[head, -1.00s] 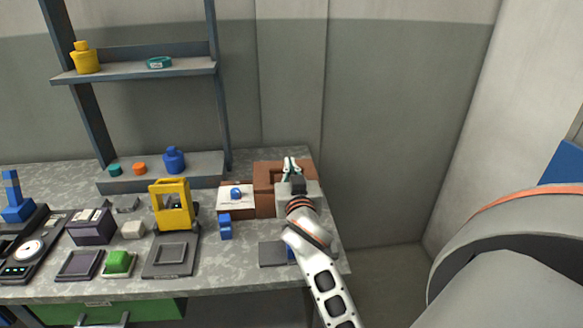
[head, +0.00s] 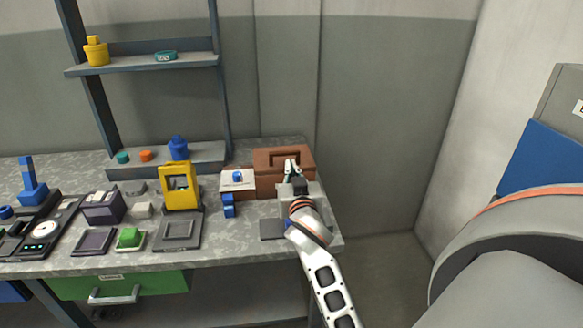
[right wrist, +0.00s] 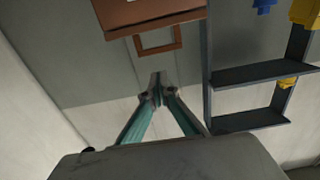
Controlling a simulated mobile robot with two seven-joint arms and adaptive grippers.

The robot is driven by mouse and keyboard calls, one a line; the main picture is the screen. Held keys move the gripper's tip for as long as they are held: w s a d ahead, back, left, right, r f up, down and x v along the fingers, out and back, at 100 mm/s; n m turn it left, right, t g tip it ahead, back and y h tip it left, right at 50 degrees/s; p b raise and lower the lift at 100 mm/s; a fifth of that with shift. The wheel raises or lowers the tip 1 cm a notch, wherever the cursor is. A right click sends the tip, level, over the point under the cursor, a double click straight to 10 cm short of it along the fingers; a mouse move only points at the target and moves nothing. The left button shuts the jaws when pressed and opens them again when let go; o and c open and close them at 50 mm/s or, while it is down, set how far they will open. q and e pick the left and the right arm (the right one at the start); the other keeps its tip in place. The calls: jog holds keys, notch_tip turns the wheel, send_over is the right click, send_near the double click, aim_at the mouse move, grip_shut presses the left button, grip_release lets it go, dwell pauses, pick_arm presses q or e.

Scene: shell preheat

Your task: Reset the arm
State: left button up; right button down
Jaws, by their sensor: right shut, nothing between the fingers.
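My right gripper (head: 291,167) is at the right end of the workbench, in front of the brown box (head: 268,180) with a handle frame on its top. Its fingers are shut with nothing between them. In the right wrist view the fingertips (right wrist: 155,88) meet, and the brown box (right wrist: 150,12) shows beyond them at the top, apart from the fingers in that picture. My right forearm runs down to the bottom of the head view. My left gripper is not in view.
Left of the gripper are a white block with a blue knob (head: 238,180), a blue part (head: 229,206) and a yellow frame (head: 180,187). A shelf rack (head: 140,66) stands behind. A green drawer (head: 160,283) is under the bench. A wall is on the right.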

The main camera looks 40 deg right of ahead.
jog(key=shift+s+f, duration=0.1)
jog(key=shift+s, duration=0.05)
jog(key=s+a+f+n+g, duration=0.1)
jog(key=s+f+n, duration=0.1)
jog(key=s+f, duration=0.2)
jog(key=s+a+f+n+g+y, duration=0.1)
jog(key=s+f+n, duration=0.1)
jog(key=s+f, duration=0.2)
jog(key=s+a+f+n+g+y, duration=0.1)
jog(key=s+f+n+g, duration=0.1)
jog(key=s+f, duration=0.2)
jog(key=shift+s+f+n, duration=0.1)
jog(key=shift+f+n, duration=0.15)
jog(key=shift+n, duration=0.05)
jog(key=s+a+f+n+g+y, duration=0.1)
jog(key=s+a+f+n+g, duration=0.2)
jog(key=s, duration=0.4)
jog(key=s+a+f+n+g+y, duration=0.1)
jog(key=s+f+n, duration=0.2)
jog(key=s+f, duration=0.35)
jog(key=a+f+m+t+y, duration=0.1)
jog(key=a+f+y, duration=0.2)
jog(key=a+f, duration=0.3)
jog(key=a+f+m+t+y, duration=0.1)
jog(key=a+f+y, duration=0.3)
jog(key=a, duration=0.6)
notch_tip(320, 180, down, 2)
jog(key=shift+a+f+t, duration=0.1)
jog(key=shift+a+t, duration=0.2)
jog(key=shift+t, duration=0.3)
